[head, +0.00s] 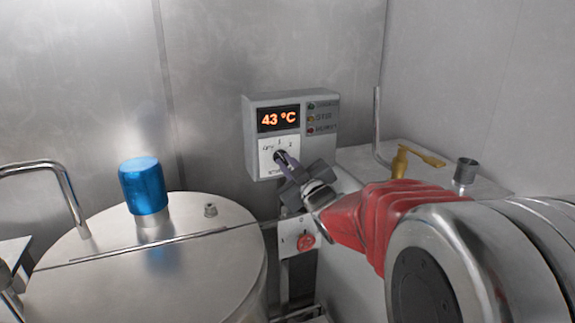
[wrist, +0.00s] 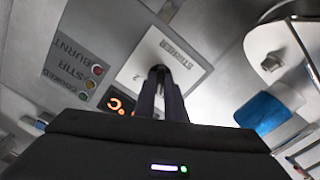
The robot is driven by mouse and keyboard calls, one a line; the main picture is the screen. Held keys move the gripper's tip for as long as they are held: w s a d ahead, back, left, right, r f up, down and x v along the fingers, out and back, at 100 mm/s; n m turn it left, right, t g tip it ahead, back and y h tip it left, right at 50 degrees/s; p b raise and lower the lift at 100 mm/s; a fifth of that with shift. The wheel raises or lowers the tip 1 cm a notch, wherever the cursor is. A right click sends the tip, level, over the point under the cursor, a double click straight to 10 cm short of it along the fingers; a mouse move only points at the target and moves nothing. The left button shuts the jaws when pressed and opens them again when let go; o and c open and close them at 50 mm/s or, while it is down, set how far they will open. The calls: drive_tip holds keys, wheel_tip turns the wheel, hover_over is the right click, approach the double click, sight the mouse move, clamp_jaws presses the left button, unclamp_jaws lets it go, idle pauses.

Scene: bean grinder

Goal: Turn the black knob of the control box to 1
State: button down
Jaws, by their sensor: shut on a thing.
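The grey control box (head: 291,100) is fixed to the metal wall, with an orange display reading 43 °C. Below the display is a white plate (head: 266,165) with small position marks and the black knob (head: 278,154). My gripper (head: 285,161) reaches in from the right, and its narrow fingers are shut on the knob. In the wrist view, the fingers of my gripper (wrist: 161,78) meet the white plate (wrist: 178,60), labelled STIRRER, and cover most of the knob. Where the knob points cannot be told.
A metal vat with a blue cap (head: 144,186) stands at left. Three indicator lamps (head: 311,118) sit on the box's right side. A red knob (head: 305,242) is below my gripper. A yellow valve handle (head: 408,158) and a bent pipe are at right.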

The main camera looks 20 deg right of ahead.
drive_tip(key=m, duration=0.5)
drive_tip(key=shift+a+f+m, duration=0.1)
drive_tip(key=shift+m, duration=0.3)
drive_tip(key=c, duration=1.8)
unclamp_jaws()
drive_tip(key=shift+s, duration=0.1)
drive_tip(key=s, duration=1.3)
drive_tip(key=shift+s, duration=0.35)
